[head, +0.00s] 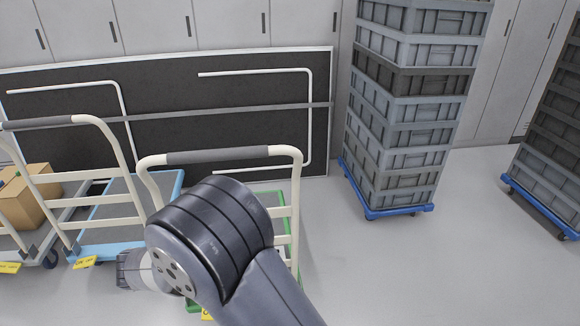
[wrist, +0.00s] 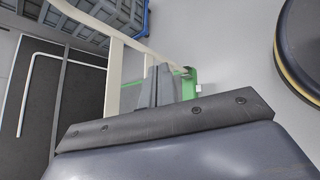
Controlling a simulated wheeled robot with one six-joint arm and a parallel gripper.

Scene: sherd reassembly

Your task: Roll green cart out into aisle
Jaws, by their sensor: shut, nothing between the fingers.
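The green cart (head: 285,215) stands in the middle of the head view, with a cream tube handle and a grey grip along its top bar. My arm covers most of its deck and lower left side. In the wrist view, its green frame (wrist: 191,84) and a cream handle post (wrist: 113,75) show just beyond my gripper (wrist: 160,85). The fingers are together and hold nothing. They overlap the cart in this view; whether they touch it I cannot tell. The fingers are hidden behind my arm in the head view.
A blue-decked cart (head: 115,215) stands close on the left, and another cart with a cardboard box (head: 28,195) is beyond it. A dark panel (head: 235,120) leans behind. Crate stacks (head: 405,130) on blue dollies stand at right. The floor (head: 400,260) at front right is clear.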

